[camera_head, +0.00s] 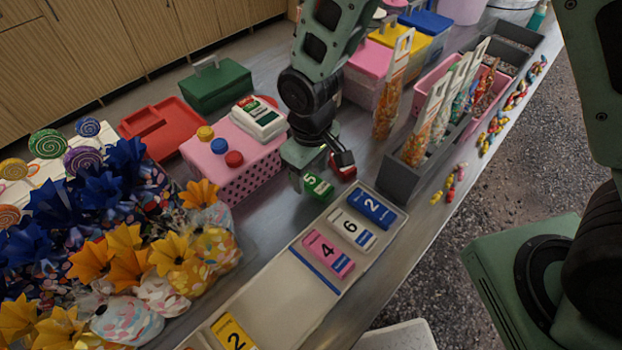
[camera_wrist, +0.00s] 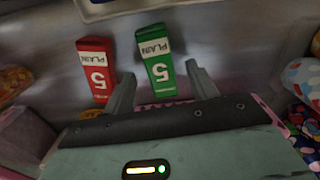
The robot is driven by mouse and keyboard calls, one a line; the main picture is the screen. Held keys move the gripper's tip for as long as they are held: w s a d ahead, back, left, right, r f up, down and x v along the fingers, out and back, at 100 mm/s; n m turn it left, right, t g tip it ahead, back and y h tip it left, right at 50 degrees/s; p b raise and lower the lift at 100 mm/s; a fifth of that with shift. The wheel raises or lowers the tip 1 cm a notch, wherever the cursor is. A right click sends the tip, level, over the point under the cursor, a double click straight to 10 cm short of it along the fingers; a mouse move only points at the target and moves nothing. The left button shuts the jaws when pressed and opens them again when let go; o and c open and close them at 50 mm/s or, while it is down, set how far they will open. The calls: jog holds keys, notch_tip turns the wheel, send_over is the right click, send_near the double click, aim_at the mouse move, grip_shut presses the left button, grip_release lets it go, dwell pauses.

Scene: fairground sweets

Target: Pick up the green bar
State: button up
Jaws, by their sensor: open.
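The green bar (camera_head: 318,187) lies on the metal counter, with a white 5 on its label. In the wrist view the green bar (camera_wrist: 156,62) shows a white PLAIN label and lies between the lines of my two fingers, nearer the right one. My gripper (camera_head: 322,165) is open above the counter, close over the green bar; its fingers also show in the wrist view (camera_wrist: 163,88). I cannot tell whether they touch the bar. A red bar (camera_wrist: 95,68), also marked 5, lies just left of the green one in the wrist view; in the head view the red bar (camera_head: 342,170) is partly hidden.
A pale tray (camera_head: 290,290) in front holds blue, white, pink and yellow bars. A pink dotted box (camera_head: 225,175) stands left of my gripper. A grey divided rack (camera_head: 405,188) with sweet bags stands right. Wrapped sweets and foil flowers (camera_head: 125,240) crowd the left.

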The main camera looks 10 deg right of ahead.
jog(key=shift+f, duration=0.85)
jog(key=shift+c, duration=0.4)
jog(key=c, duration=1)
